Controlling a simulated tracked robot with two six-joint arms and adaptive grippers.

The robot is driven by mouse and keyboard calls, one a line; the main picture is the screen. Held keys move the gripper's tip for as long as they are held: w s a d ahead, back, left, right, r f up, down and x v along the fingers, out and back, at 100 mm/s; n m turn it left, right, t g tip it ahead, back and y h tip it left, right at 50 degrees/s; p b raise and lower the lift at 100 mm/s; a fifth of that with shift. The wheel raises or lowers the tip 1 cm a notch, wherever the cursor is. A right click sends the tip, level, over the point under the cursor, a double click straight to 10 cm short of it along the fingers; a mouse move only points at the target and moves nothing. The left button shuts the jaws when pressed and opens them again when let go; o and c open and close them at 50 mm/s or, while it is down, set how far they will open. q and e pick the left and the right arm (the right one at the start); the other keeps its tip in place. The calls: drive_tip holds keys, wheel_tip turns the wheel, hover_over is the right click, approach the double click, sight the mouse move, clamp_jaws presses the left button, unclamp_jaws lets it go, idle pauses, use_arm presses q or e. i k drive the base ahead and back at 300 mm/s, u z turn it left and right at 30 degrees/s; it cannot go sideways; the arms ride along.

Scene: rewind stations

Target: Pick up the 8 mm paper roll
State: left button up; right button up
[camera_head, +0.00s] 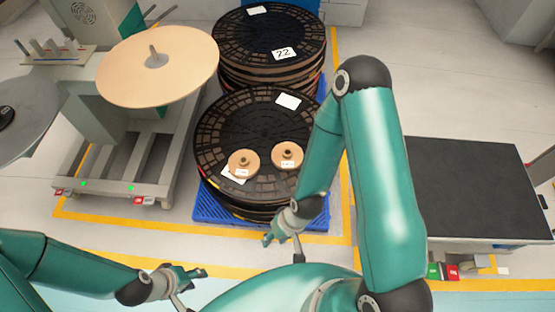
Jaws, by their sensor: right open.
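Two small tan paper rolls lie side by side on top of the near stack of black reels (262,118): a left roll (238,158) and a right roll (292,148). Each has a dark centre hub and a white label at its front; the print is too small to read, so I cannot tell which is 8 mm. My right gripper (272,236) is open and empty, in front of the near stack and apart from both rolls. My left gripper (192,274) is at the lower left, well away from the rolls, with nothing seen in it; its finger opening is unclear.
The near stack sits on a blue pallet (208,207). A second reel stack (265,30) stands behind it. A machine with a large tan disc (130,72) is at the left. A dark-topped table (470,185) is at the right, beyond my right arm.

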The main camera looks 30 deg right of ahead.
sight(286, 156)
drive_tip(key=u, duration=0.1)
drive_tip(key=k, duration=0.9)
drive_tip(key=z, duration=0.2)
drive_tip(key=i, duration=1.4)
drive_tip(key=u, duration=0.05)
